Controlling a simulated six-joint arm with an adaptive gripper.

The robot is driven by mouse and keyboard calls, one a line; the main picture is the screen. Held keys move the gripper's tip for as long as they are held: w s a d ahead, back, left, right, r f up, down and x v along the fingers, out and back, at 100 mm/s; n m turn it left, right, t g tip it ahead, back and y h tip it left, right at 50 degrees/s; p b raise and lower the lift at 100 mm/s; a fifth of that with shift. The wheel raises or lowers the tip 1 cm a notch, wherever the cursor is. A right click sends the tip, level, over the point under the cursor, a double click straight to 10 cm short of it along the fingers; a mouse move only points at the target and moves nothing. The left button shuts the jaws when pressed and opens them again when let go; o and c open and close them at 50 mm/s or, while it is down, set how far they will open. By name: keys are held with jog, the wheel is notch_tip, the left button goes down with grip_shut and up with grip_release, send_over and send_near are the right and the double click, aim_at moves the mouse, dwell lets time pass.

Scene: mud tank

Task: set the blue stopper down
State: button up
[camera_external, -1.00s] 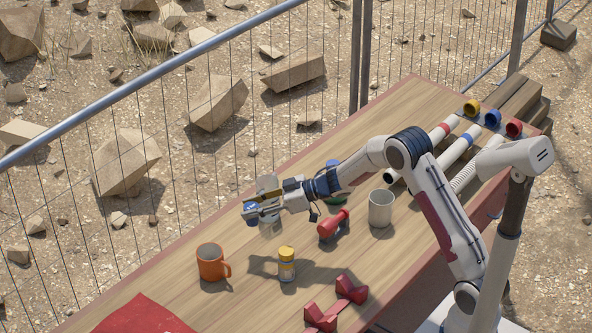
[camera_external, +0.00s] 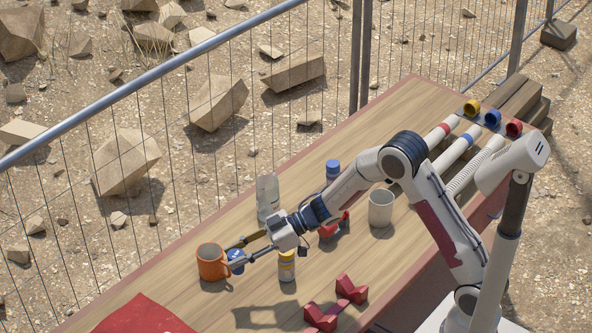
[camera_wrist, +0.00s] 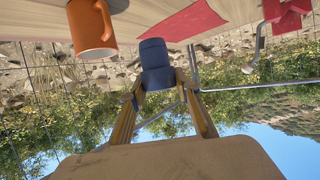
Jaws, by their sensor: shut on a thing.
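The blue stopper (camera_external: 236,264) is held in my gripper (camera_external: 234,255), just right of the orange mug (camera_external: 212,264) and above the wooden table. In the wrist view the stopper (camera_wrist: 155,64) is a dark blue stepped cylinder between the fingertips of my gripper (camera_wrist: 157,84). The fingers are shut on it. The orange mug (camera_wrist: 90,28) is to its left there, with its handle towards the stopper. In the external view I cannot tell whether the stopper touches the mug's handle.
A yellow-capped jar (camera_external: 287,267) stands close to the right of my gripper. A clear bottle (camera_external: 267,196) is behind. A red cloth (camera_external: 140,315) lies at the front left and a red cradle (camera_external: 335,302) at the front right. A light cup (camera_external: 381,208) stands further right.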

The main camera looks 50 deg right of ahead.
jog(key=shift+n+g+y, duration=0.3)
jog(key=shift+n+g, duration=0.1)
jog(key=shift+n, duration=0.2)
jog(key=s, duration=0.1)
jog(key=s+a, duration=0.1)
jog(key=s, duration=0.1)
jog(key=s+a, duration=0.1)
jog(key=shift+s+a+f, duration=0.15)
jog(key=shift+s+f, duration=0.2)
jog(key=shift+s, duration=0.05)
jog(key=shift+f, duration=0.15)
notch_tip(320, 180, down, 6)
jog(key=shift+f, duration=1.9)
jog(key=shift+f, duration=0.15)
jog(key=o, duration=1.1)
